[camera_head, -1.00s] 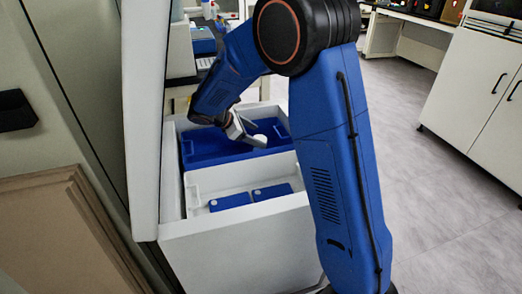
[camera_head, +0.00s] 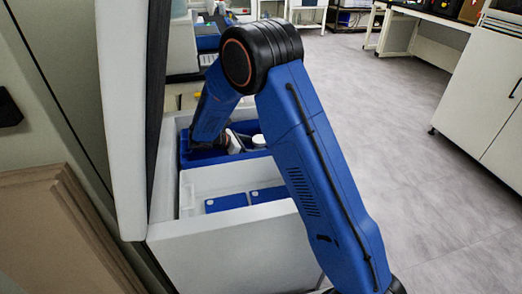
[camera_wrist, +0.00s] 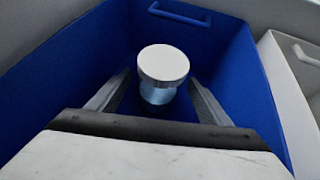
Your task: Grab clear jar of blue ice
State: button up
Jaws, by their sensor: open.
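The jar (camera_wrist: 160,72) has a round white lid and a clear, bluish body. It stands upright inside a blue bin (camera_wrist: 232,62) in the wrist view. In the head view, the jar's white lid (camera_head: 259,140) shows in the blue bin (camera_head: 206,158), just right of my gripper. My gripper (camera_wrist: 155,95) is open, with one finger on each side of the jar's body. I cannot tell whether either finger touches it. In the head view my gripper (camera_head: 236,143) is low inside the blue bin and partly hidden by my arm.
A white bin (camera_head: 190,180) with blue-lidded items (camera_head: 227,202) stands in front of the blue bin. Both sit in a white open-topped chest (camera_head: 222,243). Its lid (camera_head: 122,110) stands open at the left. Bin walls surround the jar closely. Open floor (camera_head: 440,200) lies to the right.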

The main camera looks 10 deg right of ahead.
jog(key=shift+x, duration=2.6)
jog(key=shift+r, duration=0.15)
jog(key=c, duration=1.3)
